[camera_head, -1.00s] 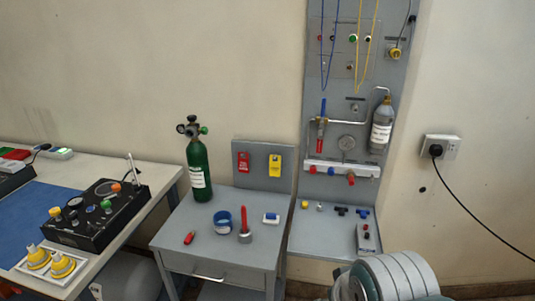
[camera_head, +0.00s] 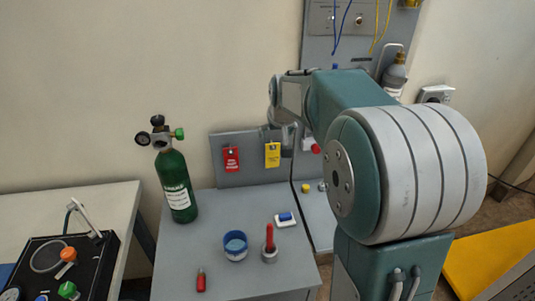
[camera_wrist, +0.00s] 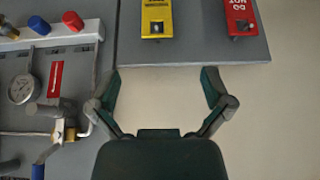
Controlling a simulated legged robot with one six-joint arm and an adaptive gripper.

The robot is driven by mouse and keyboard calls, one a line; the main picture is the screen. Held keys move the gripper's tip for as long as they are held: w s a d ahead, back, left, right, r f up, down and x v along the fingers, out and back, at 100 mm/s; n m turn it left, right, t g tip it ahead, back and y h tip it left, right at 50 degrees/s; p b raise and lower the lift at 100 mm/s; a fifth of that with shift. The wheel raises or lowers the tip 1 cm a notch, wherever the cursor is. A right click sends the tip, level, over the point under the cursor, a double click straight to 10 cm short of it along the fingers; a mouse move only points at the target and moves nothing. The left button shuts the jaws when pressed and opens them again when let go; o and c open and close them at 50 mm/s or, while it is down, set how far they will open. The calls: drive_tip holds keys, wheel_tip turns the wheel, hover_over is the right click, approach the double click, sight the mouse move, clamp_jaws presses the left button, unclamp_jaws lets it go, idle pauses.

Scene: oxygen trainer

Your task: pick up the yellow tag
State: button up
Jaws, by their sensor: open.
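The yellow tag (camera_head: 272,154) hangs on the upright grey panel behind the small grey table, right of a red tag (camera_head: 231,159). In the wrist view, which is upside down, the yellow tag (camera_wrist: 157,17) is at the top, a little left of centre, and the red tag (camera_wrist: 241,17) is at the top right. My gripper (camera_wrist: 160,77) is open and empty. Its two fingers point toward the panel's edge, apart from the tag. In the head view, my gripper (camera_head: 282,138) is close beside the yellow tag and partly hidden by my arm.
A green cylinder (camera_head: 174,182) stands on the table (camera_head: 190,262), left of the panel (camera_head: 245,178). A blue cup (camera_head: 236,246), a red-handled tool (camera_head: 270,240) and a small red item (camera_head: 201,280) are in front. Gauge (camera_wrist: 22,88) and pipes lie left in the wrist view.

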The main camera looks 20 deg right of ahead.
sight(272, 145)
drive_tip(key=x, duration=1.2)
drive_tip(key=shift+w+d+r, duration=0.15)
drive_tip(key=shift+w+d, duration=0.15)
drive_tip(key=shift+w, duration=0.1)
drive_tip(key=shift+a, duration=0.1)
drive_tip(key=c, duration=0.8)
